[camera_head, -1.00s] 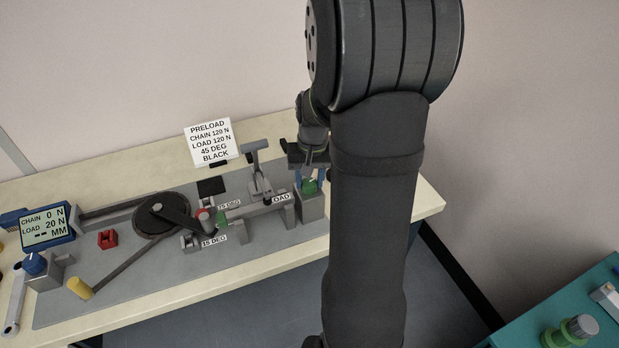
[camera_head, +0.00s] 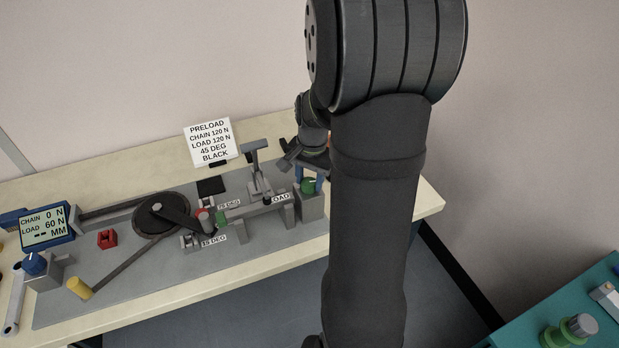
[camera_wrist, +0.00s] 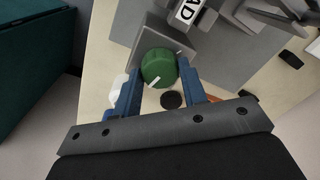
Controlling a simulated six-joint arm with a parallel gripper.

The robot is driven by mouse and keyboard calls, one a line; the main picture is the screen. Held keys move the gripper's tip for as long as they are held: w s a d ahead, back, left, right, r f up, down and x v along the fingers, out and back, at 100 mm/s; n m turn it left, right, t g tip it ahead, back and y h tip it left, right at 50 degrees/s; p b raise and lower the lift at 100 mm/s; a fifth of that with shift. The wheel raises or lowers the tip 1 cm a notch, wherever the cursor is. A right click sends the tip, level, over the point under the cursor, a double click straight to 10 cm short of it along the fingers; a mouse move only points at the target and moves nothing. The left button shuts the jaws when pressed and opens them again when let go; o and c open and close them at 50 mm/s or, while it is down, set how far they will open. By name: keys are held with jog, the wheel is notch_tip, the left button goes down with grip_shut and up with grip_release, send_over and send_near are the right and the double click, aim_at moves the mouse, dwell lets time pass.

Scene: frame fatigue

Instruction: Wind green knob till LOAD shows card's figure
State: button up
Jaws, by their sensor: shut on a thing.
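The green knob (camera_head: 309,186) sits on a grey block (camera_head: 311,207) at the right end of the rig. In the wrist view the green knob (camera_wrist: 158,66) shows a white mark and lies between the blue fingers of my gripper (camera_wrist: 160,84). My gripper (camera_head: 313,175) is shut on the knob from above, partly hidden by my arm in the head view. The display (camera_head: 46,227) reads CHAIN 0 N, LOAD 60 N and dashes MM. The card (camera_head: 209,143) reads PRELOAD, CHAIN 120 N, LOAD 120 N, 45 DEG, BLACK.
A blue knob (camera_head: 34,263) stands on a block at the left. A dark pulley wheel (camera_head: 161,214), a red block (camera_head: 107,238) and a yellow cylinder (camera_head: 80,288) are on the grey plate. A grey lever (camera_head: 256,162) rises just left of the green knob.

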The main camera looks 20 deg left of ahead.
aim_at(313, 183)
dwell(0.3)
jog(key=o, duration=1)
jog(key=shift+c, duration=0.2)
jog(key=shift+r, duration=0.1)
notch_tip(313, 183, up, 17)
jog(key=shift+d+r, duration=0.15)
jog(key=shift+d, duration=0.3)
jog(key=f, duration=1.1)
jog(key=a+f, duration=0.1)
jog(key=f, duration=0.5)
jog(key=shift+f, duration=0.3)
